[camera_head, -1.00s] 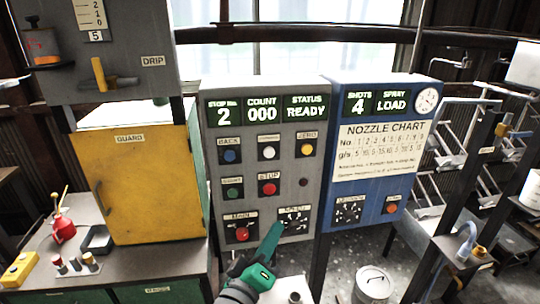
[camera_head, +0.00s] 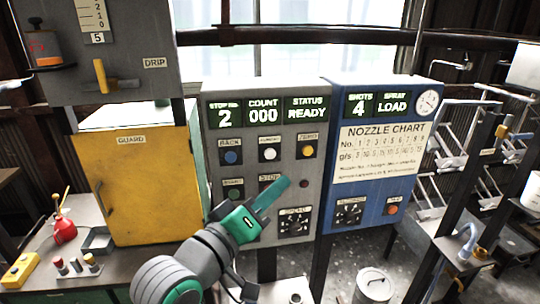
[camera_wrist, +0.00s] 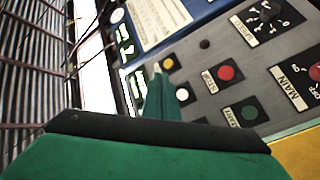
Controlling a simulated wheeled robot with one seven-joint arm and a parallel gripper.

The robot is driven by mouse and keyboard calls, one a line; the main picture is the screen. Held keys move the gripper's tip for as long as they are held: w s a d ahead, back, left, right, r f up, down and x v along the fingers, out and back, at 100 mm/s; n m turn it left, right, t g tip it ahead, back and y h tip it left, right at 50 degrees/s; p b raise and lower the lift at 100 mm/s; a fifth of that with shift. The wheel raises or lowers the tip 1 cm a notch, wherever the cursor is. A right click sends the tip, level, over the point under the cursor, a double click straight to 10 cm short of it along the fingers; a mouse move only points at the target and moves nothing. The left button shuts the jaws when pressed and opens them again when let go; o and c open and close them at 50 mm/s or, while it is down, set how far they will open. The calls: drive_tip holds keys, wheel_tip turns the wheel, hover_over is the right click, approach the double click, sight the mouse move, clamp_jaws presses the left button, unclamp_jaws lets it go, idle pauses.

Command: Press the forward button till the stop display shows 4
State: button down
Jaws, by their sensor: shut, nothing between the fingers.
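The grey control box (camera_head: 213,128) has a stop display (camera_head: 224,115) that reads 2, a count display of 000 and a status of READY. The white button (camera_head: 269,153), under a label too small to read surely, sits in the upper row between the blue BACK button (camera_head: 230,157) and a yellow button (camera_head: 307,150). My gripper (camera_head: 285,183) is shut and empty, in front of the panel below the white button, covering the red STOP button. In the wrist view, its fingertips (camera_wrist: 157,70) appear beside the white button (camera_wrist: 182,94); contact cannot be told.
The green START button (camera_head: 233,192) and the speed dial (camera_head: 294,223) lie close to my gripper. The red STOP button shows in the wrist view (camera_wrist: 226,73). A blue box (camera_head: 372,190) with a nozzle chart stands right; a yellow guard (camera_head: 150,190) stands left.

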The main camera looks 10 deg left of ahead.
sight(270, 154)
drive_tip(key=w+a, duration=0.1)
drive_tip(key=w, duration=0.1)
drive_tip(key=w+a, duration=0.1)
drive_tip(key=w, duration=0.5)
drive_tip(key=shift+w+a, duration=0.2)
drive_tip(key=shift+a, duration=0.2)
drive_tip(key=shift+w+d, duration=0.1)
drive_tip(key=shift+d, duration=0.1)
idle(1.0)
drive_tip(key=shift+a, duration=0.25)
drive_tip(key=shift+d, duration=0.1)
idle(0.5)
drive_tip(key=shift+w, duration=0.1)
drive_tip(key=shift+w, duration=0.3)
